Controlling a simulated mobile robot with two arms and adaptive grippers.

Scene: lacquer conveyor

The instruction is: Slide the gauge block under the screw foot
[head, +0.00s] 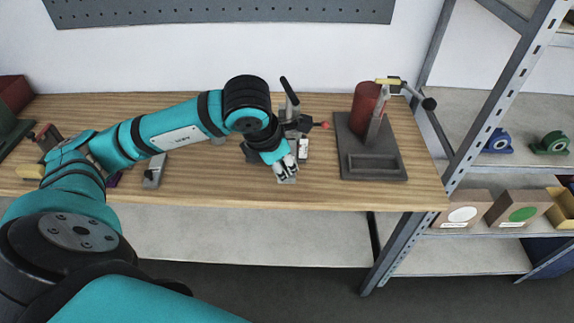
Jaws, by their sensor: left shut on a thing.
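My left gripper (286,170) points down near the front middle of the wooden bench. It is shut on a small grey piece, which looks like the gauge block; the fingers hide most of it. Just behind the gripper stands a dark clamp-like fixture (297,124) with a black lever and a red tip pointing right. A small block with a white label (303,148) sits right beside the gripper. The screw foot cannot be made out; my wrist hides part of this area. My right gripper is not in view.
A dark stand (393,165) with a red cylinder (366,104) and a lever is to the right on the bench (225,190). A grey metal piece (154,171) lies to the left. A metal shelf rack with boxes (460,212) stands beyond the right edge.

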